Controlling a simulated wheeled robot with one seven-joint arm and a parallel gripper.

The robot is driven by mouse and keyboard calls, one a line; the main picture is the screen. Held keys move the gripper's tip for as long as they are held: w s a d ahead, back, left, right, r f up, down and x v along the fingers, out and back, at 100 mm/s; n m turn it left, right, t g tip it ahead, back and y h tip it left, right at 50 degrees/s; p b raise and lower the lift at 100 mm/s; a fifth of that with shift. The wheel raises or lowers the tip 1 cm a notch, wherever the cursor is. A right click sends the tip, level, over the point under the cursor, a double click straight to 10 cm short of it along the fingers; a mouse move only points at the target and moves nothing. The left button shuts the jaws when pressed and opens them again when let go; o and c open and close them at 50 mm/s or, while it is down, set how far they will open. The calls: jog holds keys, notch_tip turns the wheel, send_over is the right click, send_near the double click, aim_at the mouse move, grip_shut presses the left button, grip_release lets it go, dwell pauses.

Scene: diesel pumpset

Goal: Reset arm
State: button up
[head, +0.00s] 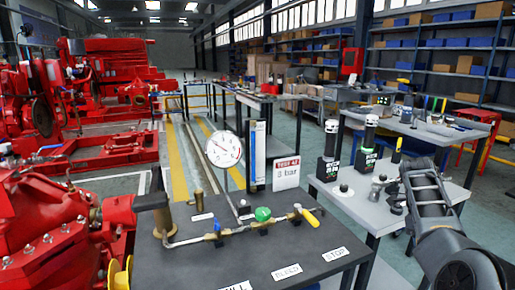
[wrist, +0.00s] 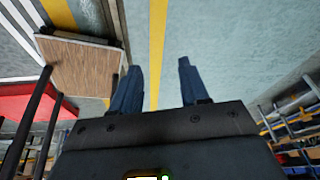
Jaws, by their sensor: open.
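My gripper (wrist: 158,82) shows in the wrist view with its two dark blue fingers apart and nothing between them. Beyond the fingers are a grey-green floor (wrist: 230,60) and a yellow floor stripe (wrist: 157,40). In the head view my arm rises at the right edge, beside the dark test bench (head: 200,262); I cannot make out the fingers there. The bench carries a round pressure gauge (head: 223,149), a pipe with a green knob (head: 263,214) and a yellow-handled valve (head: 308,217). My gripper touches none of these in the wrist view.
Red pump machinery (head: 45,215) fills the left. A "3 bar" sign (head: 286,173) stands behind the bench. A grey table (head: 350,205) holds two black-and-green devices and small fittings, close to my arm. A wooden-topped table (wrist: 82,68) is at upper left in the wrist view.

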jog(key=s+d+f+n+t+h, duration=0.15)
jog(key=s+f+n, duration=0.3)
jog(key=f, duration=0.45)
jog(key=s+f+n+t+h, duration=0.25)
jog(key=s+f, duration=0.35)
jog(key=f, duration=0.3)
jog(key=s+a+f+n+t+p, duration=0.1)
jog(key=s+a+f+n+t, duration=0.1)
jog(key=s+a+n, duration=0.3)
jog(key=s+a+f+n+t, duration=0.1)
jog(key=s+f+n+t, duration=0.2)
jog(key=s, duration=0.5)
jog(key=s+a+r+n+t+y, duration=0.2)
jog(key=s+a+r+n, duration=0.3)
jog(key=s+a, duration=0.25)
jog(key=s+a+r+n+t+y, duration=0.25)
jog(key=s+a+r+n, duration=0.3)
jog(key=s, duration=0.35)
jog(key=s+a+r+n+t, duration=0.1)
jog(key=s+a+r, duration=0.1)
jog(key=r, duration=0.5)
jog(key=s+a+r+n+t+y+p, duration=0.1)
jog(key=s+a+r+n+t, duration=0.1)
jog(key=r, duration=0.4)
jog(key=s+a+r+n+t+y, duration=0.1)
jog(key=s+a+r, duration=0.3)
jog(key=s+r, duration=0.2)
jog(key=shift+a+r, duration=0.25)
jog(key=shift+r, duration=0.55)
